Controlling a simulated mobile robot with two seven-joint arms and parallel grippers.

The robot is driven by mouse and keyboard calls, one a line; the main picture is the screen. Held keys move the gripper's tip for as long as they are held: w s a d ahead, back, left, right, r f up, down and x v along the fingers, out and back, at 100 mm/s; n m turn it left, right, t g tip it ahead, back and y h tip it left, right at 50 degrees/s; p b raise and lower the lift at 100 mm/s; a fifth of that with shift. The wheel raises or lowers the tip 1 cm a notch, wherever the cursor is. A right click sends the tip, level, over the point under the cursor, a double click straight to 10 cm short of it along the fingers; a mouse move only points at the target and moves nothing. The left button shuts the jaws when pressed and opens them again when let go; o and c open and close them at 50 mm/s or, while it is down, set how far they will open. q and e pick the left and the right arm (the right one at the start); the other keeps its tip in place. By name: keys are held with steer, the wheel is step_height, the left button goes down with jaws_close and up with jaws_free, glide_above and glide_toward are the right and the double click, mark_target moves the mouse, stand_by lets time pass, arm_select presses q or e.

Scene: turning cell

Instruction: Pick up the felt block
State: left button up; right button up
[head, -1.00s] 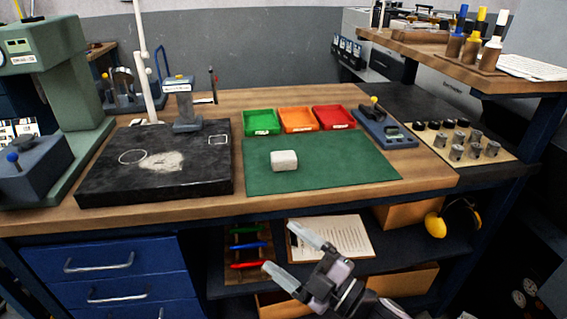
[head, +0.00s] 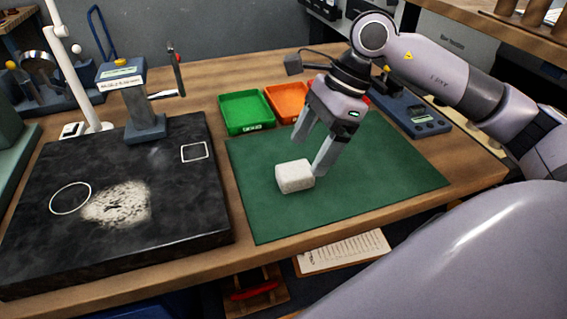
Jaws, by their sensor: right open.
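The felt block (head: 294,177) is a small whitish block lying on the green mat (head: 390,188), near the mat's left part. My right gripper (head: 311,153) is open, pointing down over the mat just behind and to the right of the block. One finger is close to the block's right side, and the other is behind it, further back. I cannot tell whether the near finger touches the block. Nothing is between the fingers that I can make out. My left gripper is not in view.
A black plate (head: 120,215) with chalk-like powder lies left of the mat, with a gauge stand (head: 139,100) on it. Green (head: 246,112) and orange (head: 288,101) trays stand behind the mat. A blue-grey device (head: 415,114) sits at the back right. The mat's front right is clear.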

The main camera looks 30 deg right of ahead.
mark_target(298, 168)
steer(key=shift+w+d+f, duration=0.15)
steer(key=shift+d, duration=0.15)
steer(key=x, duration=0.1)
steer(key=p+x, duration=0.1)
steer(key=x, duration=0.3)
steer(key=shift+w+f, duration=0.2)
steer(key=shift+w, duration=0.15)
steer(key=shift+a+f, duration=0.15)
steer(key=shift+f, duration=0.35)
steer(key=shift+w, duration=0.1)
steer(key=c, duration=1.1)
